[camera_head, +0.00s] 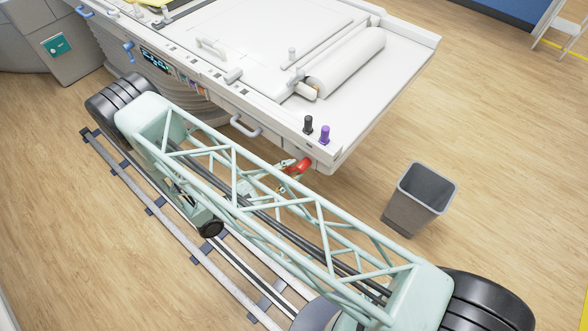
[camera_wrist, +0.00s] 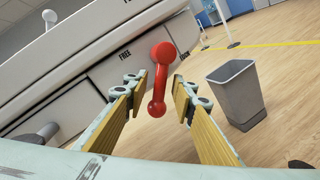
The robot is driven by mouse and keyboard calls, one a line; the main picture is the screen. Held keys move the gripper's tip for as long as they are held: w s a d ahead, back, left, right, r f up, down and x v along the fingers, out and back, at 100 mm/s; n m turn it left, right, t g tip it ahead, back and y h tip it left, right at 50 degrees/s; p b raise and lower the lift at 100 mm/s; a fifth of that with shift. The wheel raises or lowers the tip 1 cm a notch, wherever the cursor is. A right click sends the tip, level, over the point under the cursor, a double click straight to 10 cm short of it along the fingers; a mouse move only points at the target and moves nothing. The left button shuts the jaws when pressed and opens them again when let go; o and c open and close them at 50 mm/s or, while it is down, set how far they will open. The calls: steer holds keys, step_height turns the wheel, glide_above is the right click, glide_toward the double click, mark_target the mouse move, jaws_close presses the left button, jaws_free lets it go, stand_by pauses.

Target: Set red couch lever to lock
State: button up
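The red couch lever (camera_wrist: 159,78) is on the couch's end panel, with its round pivot at the top and its knobbed end hanging down, slightly left. The word FREE (camera_wrist: 125,53) is printed left of the pivot; a partly legible marking is on the right. My gripper (camera_wrist: 155,92) is open, with one yellow-padded finger on each side of the lever. I see gaps between the lever and both fingers. In the head view the red lever (camera_head: 298,167) is under the couch corner, with my gripper (camera_head: 284,170) beside it, partly hidden by my arm.
The white couch (camera_head: 385,75) carries a black knob (camera_head: 308,124) and a purple knob (camera_head: 325,134) near this corner. A handle (camera_head: 245,126) sticks out along its side. A grey bin (camera_head: 420,198) stands on the floor to the right, with open floor around it.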

steer(key=shift+w+d, duration=0.3)
steer(key=shift+d, duration=0.2)
jaws_close()
